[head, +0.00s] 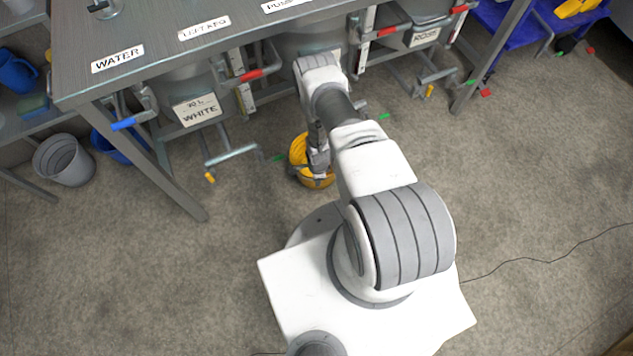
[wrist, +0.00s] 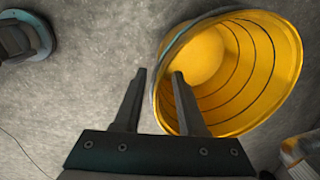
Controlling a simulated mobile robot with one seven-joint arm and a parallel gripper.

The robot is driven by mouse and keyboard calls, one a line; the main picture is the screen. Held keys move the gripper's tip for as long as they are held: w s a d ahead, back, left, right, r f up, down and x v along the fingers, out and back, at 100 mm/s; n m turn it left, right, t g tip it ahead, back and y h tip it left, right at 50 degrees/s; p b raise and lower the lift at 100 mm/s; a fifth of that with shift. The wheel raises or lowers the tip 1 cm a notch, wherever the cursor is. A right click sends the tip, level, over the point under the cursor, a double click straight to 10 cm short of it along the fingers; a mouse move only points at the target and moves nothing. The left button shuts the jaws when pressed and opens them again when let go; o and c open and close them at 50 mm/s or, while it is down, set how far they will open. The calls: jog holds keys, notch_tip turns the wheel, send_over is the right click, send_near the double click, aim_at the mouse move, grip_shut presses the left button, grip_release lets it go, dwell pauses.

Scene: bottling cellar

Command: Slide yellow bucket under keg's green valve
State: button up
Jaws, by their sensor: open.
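The yellow bucket (head: 297,152) stands on the floor in front of the steel table, partly hidden by my gripper in the head view. In the wrist view the bucket (wrist: 262,62) shows its open mouth and ringed inside. My gripper (wrist: 159,74) is open at its rim: the right finger overlaps the mouth, the left finger lies outside. I cannot tell whether either touches the wall. Green valve handles show low near the table: one just left of the bucket (head: 280,157), one to its right (head: 384,117). The middle keg is mostly hidden behind my arm.
A keg labelled WHITE (head: 198,110) and one labelled ROSE (head: 424,37) sit under the table (head: 150,75). A table leg (head: 165,175) reaches the floor at left. A grey bin (head: 64,160) and blue bucket (head: 112,146) stand further left. A thin cable crosses the open floor at right.

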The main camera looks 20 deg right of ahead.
jog(key=shift+w+f+b, duration=0.15)
jog(key=shift+f+b, duration=0.15)
jog(key=shift+f, duration=0.6)
jog(key=shift+w+f+b, duration=0.1)
jog(key=shift+f+b, duration=0.15)
jog(key=shift+f, duration=0.6)
jog(key=shift+c, duration=0.2)
grip_shut()
